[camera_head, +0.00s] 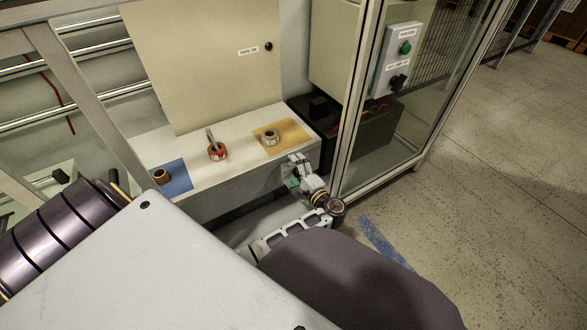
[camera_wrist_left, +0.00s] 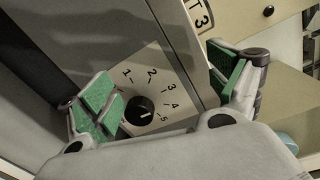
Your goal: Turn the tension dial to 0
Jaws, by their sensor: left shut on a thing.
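The tension dial (camera_wrist_left: 140,111) is a small black knob on a pale plate marked 1 to 5, on the front of the bench (camera_head: 232,190). Its white pointer line lies toward the 5. No 0 mark shows; a finger covers the plate's left part. My left gripper (camera_wrist_left: 168,90) has green-padded fingers well apart, with the bench's front edge between them. One finger is beside the dial, the other at the top side of the edge. I take it as shut on that edge. The left gripper also shows at the bench's right front in the head view (camera_head: 295,172). My right gripper is out of view.
A frame post (camera_head: 355,110) and control box (camera_head: 399,60) stand right. A cream panel (camera_head: 205,75) stands behind.

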